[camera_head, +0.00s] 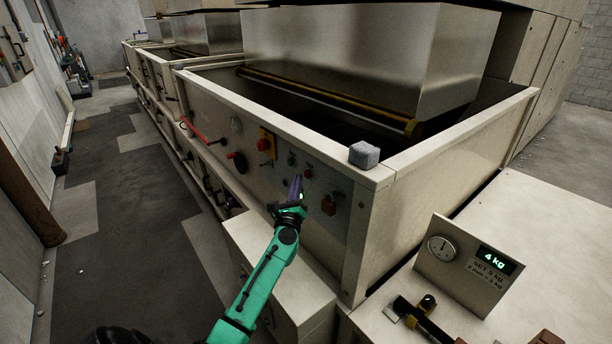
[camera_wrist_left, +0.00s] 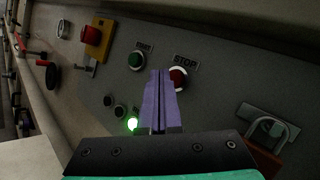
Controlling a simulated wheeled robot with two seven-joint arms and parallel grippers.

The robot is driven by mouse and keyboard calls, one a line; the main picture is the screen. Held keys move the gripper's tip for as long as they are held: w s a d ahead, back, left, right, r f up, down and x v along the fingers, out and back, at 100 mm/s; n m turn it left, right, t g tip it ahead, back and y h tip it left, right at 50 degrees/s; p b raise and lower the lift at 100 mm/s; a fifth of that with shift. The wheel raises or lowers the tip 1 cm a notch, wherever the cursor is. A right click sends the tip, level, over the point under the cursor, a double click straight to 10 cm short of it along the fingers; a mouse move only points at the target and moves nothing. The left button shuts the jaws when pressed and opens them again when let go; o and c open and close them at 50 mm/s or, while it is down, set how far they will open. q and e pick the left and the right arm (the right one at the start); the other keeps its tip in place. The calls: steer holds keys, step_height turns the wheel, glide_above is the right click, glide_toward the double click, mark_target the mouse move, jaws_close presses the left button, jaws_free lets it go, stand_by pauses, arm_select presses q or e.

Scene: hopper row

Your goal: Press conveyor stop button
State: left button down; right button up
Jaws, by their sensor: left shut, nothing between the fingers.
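The red stop button (camera_wrist_left: 179,78) sits under a STOP label on the grey panel (camera_wrist_left: 215,85). It also shows in the head view (camera_head: 308,173). My left gripper (camera_wrist_left: 158,72) is shut and empty, its purple fingers pointing at the panel. In the wrist view the fingertips overlap the left edge of the red button; I cannot tell whether they touch it. In the head view my left gripper (camera_head: 297,179) is just left of the button. A green button (camera_wrist_left: 136,60) sits to the left. My right gripper is not in view.
A lit green lamp (camera_wrist_left: 132,124) and small dark knobs sit low on the panel. A padlock (camera_wrist_left: 266,132) hangs at right. A red button on a yellow plate (camera_wrist_left: 91,36) is at left.

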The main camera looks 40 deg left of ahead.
arm_select(q)
steer(key=shift+w+d, duration=0.15)
steer(key=shift+w, duration=0.25)
steer(key=shift+w+d+b, duration=0.1)
steer(key=shift+w+b, duration=0.3)
stand_by(0.5)
steer(key=shift+s+a, duration=0.25)
steer(key=shift+s, duration=0.6)
steer(key=s, duration=0.2)
steer(key=s+a+p, duration=0.1)
steer(key=s, duration=0.1)
steer(key=shift+s+a, duration=0.2)
steer(key=shift+s, duration=0.2)
stand_by(0.5)
